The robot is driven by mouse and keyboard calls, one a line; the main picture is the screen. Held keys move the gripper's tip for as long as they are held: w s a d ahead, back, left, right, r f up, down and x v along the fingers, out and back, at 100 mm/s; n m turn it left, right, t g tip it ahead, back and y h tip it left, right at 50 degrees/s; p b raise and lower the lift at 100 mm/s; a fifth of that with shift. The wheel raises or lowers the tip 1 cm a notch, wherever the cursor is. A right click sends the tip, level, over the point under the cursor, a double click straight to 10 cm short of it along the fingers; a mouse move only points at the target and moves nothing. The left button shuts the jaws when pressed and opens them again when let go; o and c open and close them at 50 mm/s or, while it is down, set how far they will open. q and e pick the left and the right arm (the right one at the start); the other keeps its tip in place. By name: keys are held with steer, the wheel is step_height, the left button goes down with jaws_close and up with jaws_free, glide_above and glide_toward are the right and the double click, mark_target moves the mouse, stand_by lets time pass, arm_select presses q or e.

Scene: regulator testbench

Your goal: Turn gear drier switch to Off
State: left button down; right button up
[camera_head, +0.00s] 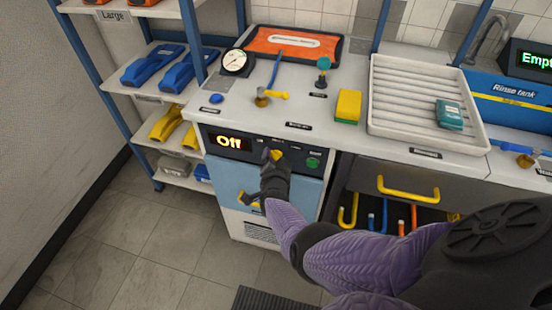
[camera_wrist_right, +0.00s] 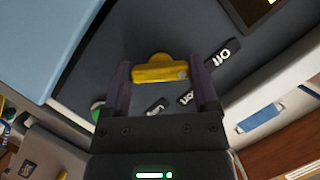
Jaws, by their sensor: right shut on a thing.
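The gear drier has a dark control panel (camera_head: 232,143) on its front, above a light blue door. The switch is a yellow knob (camera_head: 277,154) on this panel, partly hidden by my right gripper (camera_head: 273,163). In the right wrist view, the yellow knob (camera_wrist_right: 160,75) sits between the two fingers, and my right gripper (camera_wrist_right: 161,82) is shut on it. A label "Off" (camera_wrist_right: 223,53) shows beside the right finger, with further labels partly hidden below. My left gripper is not in view.
A green button (camera_head: 313,162) sits right of the knob. The counter above holds a pressure gauge (camera_head: 236,63), a yellow sponge (camera_head: 348,106) and a white tray (camera_head: 388,128). Shelves stand left.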

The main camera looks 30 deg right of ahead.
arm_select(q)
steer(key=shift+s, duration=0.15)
arm_select(e)
steer(key=o, duration=1.1)
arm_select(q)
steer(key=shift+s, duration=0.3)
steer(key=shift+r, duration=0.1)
arm_select(e)
steer(key=p+v, duration=0.4)
steer(key=shift+s+a+r, duration=0.1)
steer(key=shift+a+r, duration=0.05)
steer(key=shift+r, duration=0.3)
steer(key=p, duration=0.3)
glide_toward(275, 157)
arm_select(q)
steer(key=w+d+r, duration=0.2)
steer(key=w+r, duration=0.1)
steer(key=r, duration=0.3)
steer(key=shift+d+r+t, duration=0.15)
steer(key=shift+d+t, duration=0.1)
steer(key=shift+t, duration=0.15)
arm_select(e)
steer(key=shift+s+a+f, duration=0.1)
steer(key=shift+s+f, duration=0.25)
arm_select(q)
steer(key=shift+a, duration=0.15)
